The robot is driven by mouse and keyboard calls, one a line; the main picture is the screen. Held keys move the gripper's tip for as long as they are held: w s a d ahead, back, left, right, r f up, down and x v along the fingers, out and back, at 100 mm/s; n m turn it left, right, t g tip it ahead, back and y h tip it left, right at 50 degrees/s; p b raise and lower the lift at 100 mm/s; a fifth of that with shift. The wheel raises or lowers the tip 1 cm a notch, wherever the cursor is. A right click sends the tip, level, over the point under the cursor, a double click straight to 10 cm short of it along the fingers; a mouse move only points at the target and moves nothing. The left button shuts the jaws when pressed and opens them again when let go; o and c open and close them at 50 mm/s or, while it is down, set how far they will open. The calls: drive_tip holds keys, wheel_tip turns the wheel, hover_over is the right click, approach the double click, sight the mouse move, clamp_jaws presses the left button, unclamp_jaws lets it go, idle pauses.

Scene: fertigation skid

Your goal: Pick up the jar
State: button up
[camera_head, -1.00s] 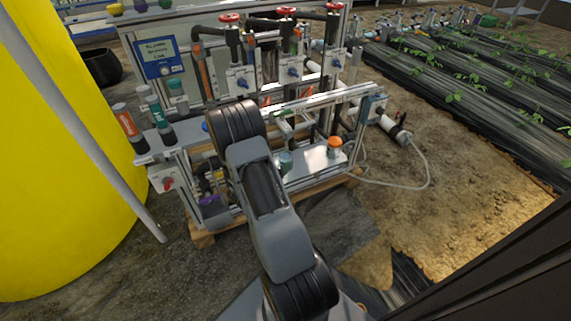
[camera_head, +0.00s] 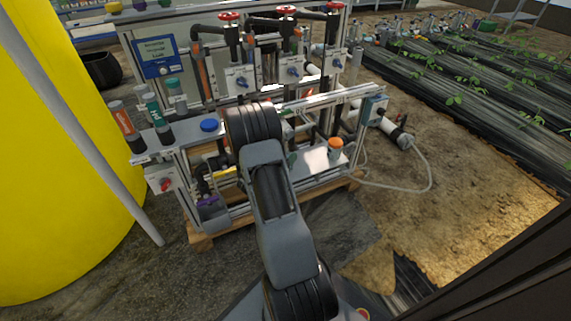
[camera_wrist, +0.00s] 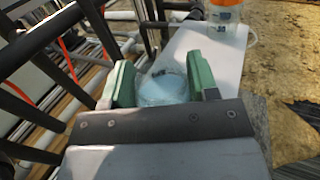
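A clear jar (camera_wrist: 163,84) with pale blue contents shows in the wrist view, between the two green fingers of my gripper (camera_wrist: 162,88). The fingers stand apart, one on each side of it; I cannot tell whether they touch it. My gripper's front edge hides the jar's near part. In the head view my arm hides most of the gripper and this jar. A second, white container with an orange lid (camera_head: 335,143) stands on the pale shelf to the right; it also shows at the top of the wrist view (camera_wrist: 226,12).
The pale shelf (camera_head: 310,165) is part of a metal-framed skid with pipes and red-handled valves (camera_head: 229,16) behind. A blue-lidded container (camera_head: 210,125) and several coloured tubes (camera_head: 122,120) stand at left. A yellow tank (camera_head: 60,200) fills the left side.

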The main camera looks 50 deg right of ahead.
drive_tip(key=c, duration=0.7)
drive_tip(key=shift+o, duration=0.2)
